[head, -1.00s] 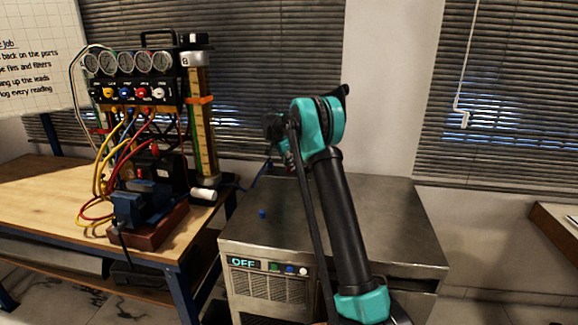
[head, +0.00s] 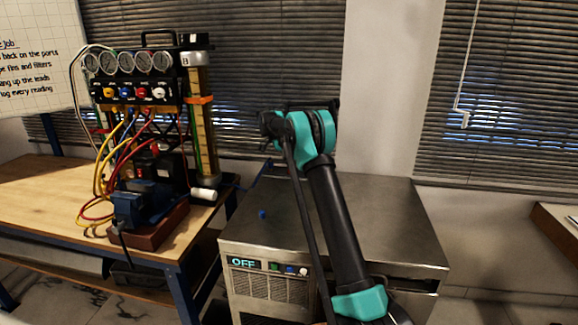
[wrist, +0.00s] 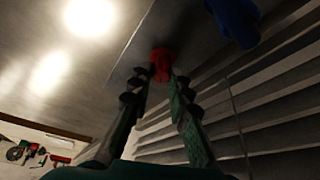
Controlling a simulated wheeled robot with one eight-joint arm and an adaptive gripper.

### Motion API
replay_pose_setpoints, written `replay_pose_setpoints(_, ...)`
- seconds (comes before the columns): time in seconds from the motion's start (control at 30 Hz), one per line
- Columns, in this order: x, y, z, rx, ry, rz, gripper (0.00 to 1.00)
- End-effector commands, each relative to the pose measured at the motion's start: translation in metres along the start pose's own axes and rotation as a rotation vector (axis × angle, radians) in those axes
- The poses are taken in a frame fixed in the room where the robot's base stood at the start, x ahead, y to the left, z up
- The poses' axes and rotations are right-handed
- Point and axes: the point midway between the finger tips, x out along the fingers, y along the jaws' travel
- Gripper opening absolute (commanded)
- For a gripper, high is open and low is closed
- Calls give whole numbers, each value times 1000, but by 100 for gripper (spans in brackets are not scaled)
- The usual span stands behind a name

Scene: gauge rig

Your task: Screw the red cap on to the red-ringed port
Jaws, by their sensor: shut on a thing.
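The red cap (wrist: 161,60) shows at the fingertips of my gripper (wrist: 160,76) in the wrist view. The fingers are closed on it from both sides. In the head view my gripper is dark, small and partly hidden at the end of my arm, above the back of the metal cabinet, and I cannot make out the cap there. I cannot pick out the red-ringed port for certain.
The metal cabinet (head: 370,215) has a small blue piece (head: 262,214) on its mostly bare top. A blue vise (head: 138,205) and looped hoses (head: 98,180) crowd the wooden bench (head: 30,180). A tall column (head: 203,130) flanks the rig. Window blinds (head: 270,60) lie behind.

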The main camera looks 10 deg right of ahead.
Motion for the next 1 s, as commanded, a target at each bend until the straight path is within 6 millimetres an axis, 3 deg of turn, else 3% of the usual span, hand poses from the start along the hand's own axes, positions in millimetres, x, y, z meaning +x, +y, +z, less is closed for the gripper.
replay_pose_setpoints(0.17, 2, 3, -2, 17, 1, 19, 0)
replay_pose_setpoints(0.5, 1, 2, -1, 368, 1, 164, 0)
replay_pose_setpoints(1.0, -1, 3, 4, 497, -2, 219, 0)
